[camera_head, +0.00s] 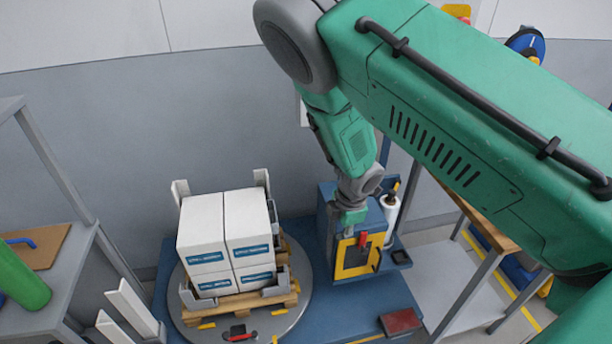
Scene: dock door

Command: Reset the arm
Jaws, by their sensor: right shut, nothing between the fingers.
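My green right arm comes in from the right, reaches across the upper part of the view and bends down. My right gripper (348,230) is at its lower end, small in the picture and shut with nothing held. It is in front of or just above a blue cabinet (329,225) with a yellow-framed panel (345,268). Red parts show on the panel beside the gripper. I cannot tell whether the gripper touches the cabinet. My left gripper is not in view.
White boxes (205,235) stand stacked on a wooden pallet (238,304) on a round grey turntable (295,310). A grey shelf with a green cylinder (20,278) is at left. A grey-framed table (455,282) is at right. A dark red block (401,321) lies on the blue base.

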